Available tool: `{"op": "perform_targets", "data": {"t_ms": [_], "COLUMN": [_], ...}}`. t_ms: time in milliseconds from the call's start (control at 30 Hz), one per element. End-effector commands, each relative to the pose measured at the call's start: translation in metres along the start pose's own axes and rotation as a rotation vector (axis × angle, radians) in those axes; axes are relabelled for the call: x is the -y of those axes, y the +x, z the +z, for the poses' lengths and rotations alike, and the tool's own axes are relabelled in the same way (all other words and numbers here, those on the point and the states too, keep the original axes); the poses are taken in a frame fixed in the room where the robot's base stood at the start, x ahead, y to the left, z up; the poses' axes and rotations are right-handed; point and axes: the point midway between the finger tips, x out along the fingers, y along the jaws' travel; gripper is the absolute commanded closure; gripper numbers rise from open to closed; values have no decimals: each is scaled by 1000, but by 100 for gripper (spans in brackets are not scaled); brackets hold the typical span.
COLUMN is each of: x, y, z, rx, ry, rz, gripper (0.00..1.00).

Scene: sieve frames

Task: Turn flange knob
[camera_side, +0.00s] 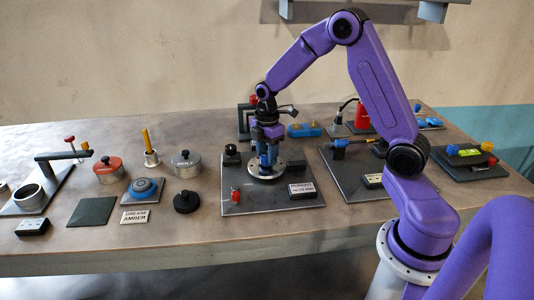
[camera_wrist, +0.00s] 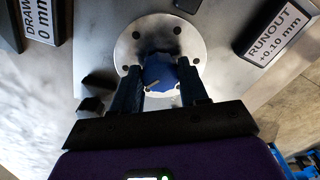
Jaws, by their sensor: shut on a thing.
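The flange (camera_wrist: 133,52) is a pale metal disc with a ring of dark holes; in the side view its rim (camera_side: 284,173) shows on a dark square plate (camera_side: 240,200). A blue knob (camera_wrist: 160,70) sits at the flange's centre, with a small pale mark at its near edge. My gripper (camera_wrist: 158,78) points down over the flange, with one dark finger on each side of the knob, shut on it. In the side view my gripper (camera_side: 267,158) stands upright over the flange, and the fingers largely hide the knob.
A "RUNOUT +0.10 mm" display (camera_wrist: 277,36) stands right of the flange. A black knob (camera_side: 186,202) and grey "MOLY" tin (camera_side: 187,165) stand left of the plate.

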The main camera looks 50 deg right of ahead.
Motion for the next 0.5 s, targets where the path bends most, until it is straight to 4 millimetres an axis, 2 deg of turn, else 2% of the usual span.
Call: {"op": "perform_targets", "data": {"t_ms": [267, 500], "x": [0, 1], "y": [0, -1], "z": [0, 0], "rx": [0, 0], "ry": [139, 353], "rz": [-1, -2], "gripper": [87, 87]}}
